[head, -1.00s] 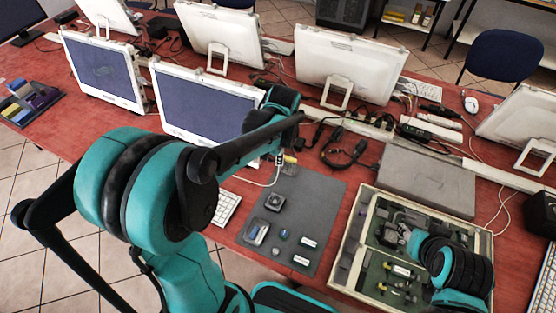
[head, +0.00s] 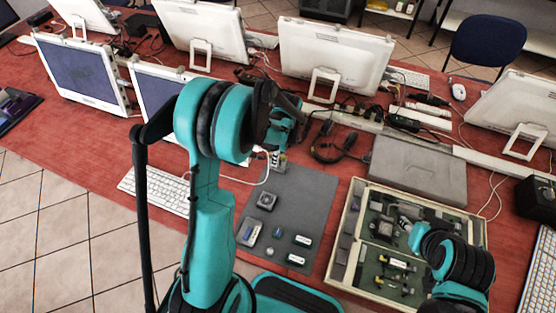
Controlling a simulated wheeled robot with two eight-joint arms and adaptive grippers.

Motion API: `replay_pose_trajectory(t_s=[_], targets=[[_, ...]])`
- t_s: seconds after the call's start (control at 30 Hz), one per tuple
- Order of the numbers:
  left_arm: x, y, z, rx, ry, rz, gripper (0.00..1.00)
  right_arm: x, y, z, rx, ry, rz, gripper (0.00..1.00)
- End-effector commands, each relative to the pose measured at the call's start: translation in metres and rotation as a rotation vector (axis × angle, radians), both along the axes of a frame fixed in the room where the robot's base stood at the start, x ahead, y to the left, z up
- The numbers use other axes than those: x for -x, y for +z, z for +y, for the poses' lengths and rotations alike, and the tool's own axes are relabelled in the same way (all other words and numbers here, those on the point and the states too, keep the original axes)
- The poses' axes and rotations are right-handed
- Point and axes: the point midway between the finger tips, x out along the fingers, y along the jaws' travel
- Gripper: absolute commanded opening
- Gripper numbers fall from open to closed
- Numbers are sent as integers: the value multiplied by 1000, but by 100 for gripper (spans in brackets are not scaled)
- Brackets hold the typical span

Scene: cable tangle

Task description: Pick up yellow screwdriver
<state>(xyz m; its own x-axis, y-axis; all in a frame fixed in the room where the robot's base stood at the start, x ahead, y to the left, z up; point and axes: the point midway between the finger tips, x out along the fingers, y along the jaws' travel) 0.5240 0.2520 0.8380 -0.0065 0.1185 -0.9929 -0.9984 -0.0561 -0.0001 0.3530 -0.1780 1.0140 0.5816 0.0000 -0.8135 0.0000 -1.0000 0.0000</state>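Small yellow-and-dark items lie in the open tray (head: 340,240) at lower right, among green boards and grey parts. One yellow-ended piece (head: 396,263) may be the yellow screwdriver, but it is too small to tell. My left gripper (head: 284,118) is above the back end of the grey mat, near a monitor. It is seen at a poor angle and its fingers merge with dark parts. My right gripper (head: 408,227) is low over the middle of the tray, behind the yellow-ended piece. Its own arm hides much of it, so its fingers cannot be made out.
The grey mat (head: 308,190) holds several small parts. A grey closed case (head: 418,170) lies behind the tray. Monitors, cables and a power strip (head: 425,117) fill the back of the red table (head: 75,140). A white keyboard (head: 158,190) lies left of the mat.

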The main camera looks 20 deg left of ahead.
Motion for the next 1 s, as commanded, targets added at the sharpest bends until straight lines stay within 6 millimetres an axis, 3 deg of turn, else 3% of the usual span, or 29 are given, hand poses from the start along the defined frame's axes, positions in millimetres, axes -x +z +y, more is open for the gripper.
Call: replay_pose_trajectory(t_s=[0.23,0.37,0.77,1.0], targets=[[0,-3,1,1,1,0,35,0,0,0,0,0,0,40],[0,-3,0,1,1,0,1,0,0,0,0,0,0,40],[0,1,0,1,1,0,0,0,1,0,0,0,0,40],[0,45,0,-1,1,0,0,0,19,0,0,0,0,40]])
